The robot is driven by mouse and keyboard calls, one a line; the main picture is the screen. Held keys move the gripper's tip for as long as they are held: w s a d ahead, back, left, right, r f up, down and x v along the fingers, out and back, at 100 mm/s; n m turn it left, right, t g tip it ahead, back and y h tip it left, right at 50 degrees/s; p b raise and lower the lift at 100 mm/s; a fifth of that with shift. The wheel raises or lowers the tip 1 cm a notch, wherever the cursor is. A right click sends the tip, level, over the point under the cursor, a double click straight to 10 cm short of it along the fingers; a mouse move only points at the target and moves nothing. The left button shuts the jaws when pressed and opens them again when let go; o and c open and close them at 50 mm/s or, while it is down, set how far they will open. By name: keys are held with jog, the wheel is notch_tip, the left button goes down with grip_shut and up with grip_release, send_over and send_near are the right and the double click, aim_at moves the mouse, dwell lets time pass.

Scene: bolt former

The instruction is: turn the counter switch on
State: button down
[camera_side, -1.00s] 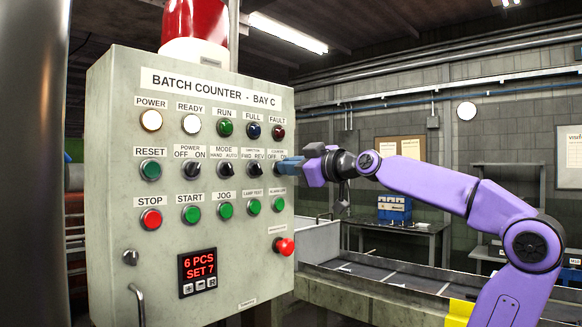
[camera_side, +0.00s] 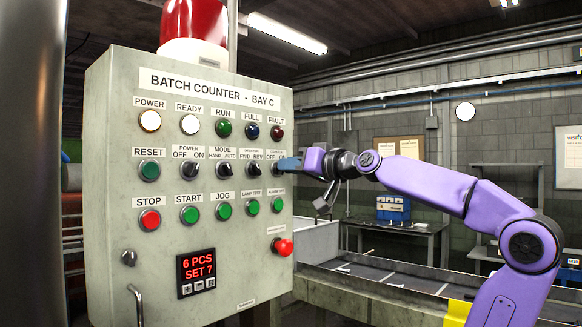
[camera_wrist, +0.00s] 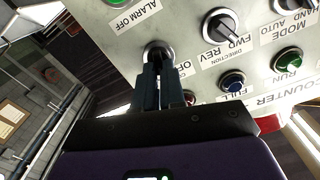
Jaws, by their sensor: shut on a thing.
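The counter switch (camera_wrist: 158,50) is the rightmost knob in the switch row of the grey batch counter panel (camera_side: 230,290). My gripper (camera_side: 284,165) is at this switch, its fingers pointing at the panel. In the wrist view my gripper (camera_wrist: 158,68) has its two dark fingers shut on the knob, with the chrome ring showing around it. The fingers hide the knob's pointer and most of its label, so I cannot tell whether it points to OFF or ON.
The direction switch (camera_side: 254,170) is just left of my gripper. A green alarm button (camera_side: 277,205) sits below it, and a red mushroom button (camera_side: 284,247) lower down. The display (camera_side: 197,268) reads 6 PCS, SET 7. A conveyor (camera_side: 400,285) runs behind at right.

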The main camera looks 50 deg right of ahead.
jog(key=shift+d+m, duration=0.1)
jog(key=shift+m, duration=1)
jog(key=c, duration=1.2)
grip_release()
jog(key=shift+s, duration=0.1)
jog(key=s, duration=1.7)
jog(key=shift+s, duration=0.1)
